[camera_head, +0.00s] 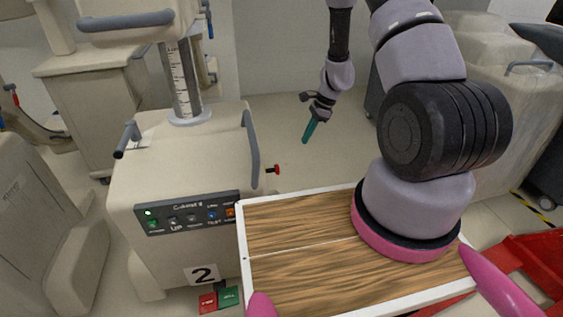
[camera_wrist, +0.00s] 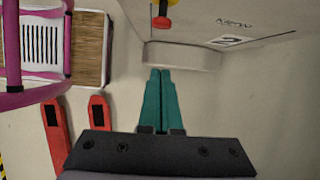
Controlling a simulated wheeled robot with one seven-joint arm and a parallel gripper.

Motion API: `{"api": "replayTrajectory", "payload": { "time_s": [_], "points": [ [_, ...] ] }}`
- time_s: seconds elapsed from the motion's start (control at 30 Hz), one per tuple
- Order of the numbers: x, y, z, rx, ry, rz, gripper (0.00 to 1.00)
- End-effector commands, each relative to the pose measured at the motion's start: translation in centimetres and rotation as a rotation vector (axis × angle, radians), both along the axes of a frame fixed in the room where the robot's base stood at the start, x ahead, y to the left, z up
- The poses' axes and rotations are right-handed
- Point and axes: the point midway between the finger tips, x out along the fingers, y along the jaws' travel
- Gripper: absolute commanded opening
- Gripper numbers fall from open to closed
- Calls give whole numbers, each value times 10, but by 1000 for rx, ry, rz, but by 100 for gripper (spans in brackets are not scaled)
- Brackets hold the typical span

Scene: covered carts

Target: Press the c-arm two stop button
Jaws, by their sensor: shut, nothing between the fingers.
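The C-arm two cart (camera_head: 180,170) is a beige box at the left in the head view, with a "2" label (camera_head: 204,274) on its front. A red stop button (camera_head: 275,169) sticks out from its right side. In the wrist view the red button (camera_wrist: 162,23) is at the top centre, on a yellow base, just beyond the fingertips. My gripper (camera_head: 306,140) has teal fingers pointing down, to the right of the button and apart from it. In the wrist view my gripper (camera_wrist: 161,72) is shut and empty.
The cart's dark control panel (camera_head: 188,214) has a green light and several small buttons. Red and green pedals (camera_head: 219,299) lie low at its front. Another covered cart (camera_head: 490,100) stands at the right. Bare floor (camera_head: 335,155) lies between the carts.

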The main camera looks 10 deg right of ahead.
Motion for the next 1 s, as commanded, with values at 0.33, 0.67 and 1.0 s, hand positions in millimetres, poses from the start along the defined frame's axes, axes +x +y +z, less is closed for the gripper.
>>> {"api": "replayTrajectory", "payload": {
  "time_s": [0.33,0.67,1.0],
  "points": [
    [-4,-4,-20,-6,27,-29,0],
    [-4,1,-29,-5,28,-30,0],
    [-5,26,-93,-6,30,-28,0]
  ]
}}
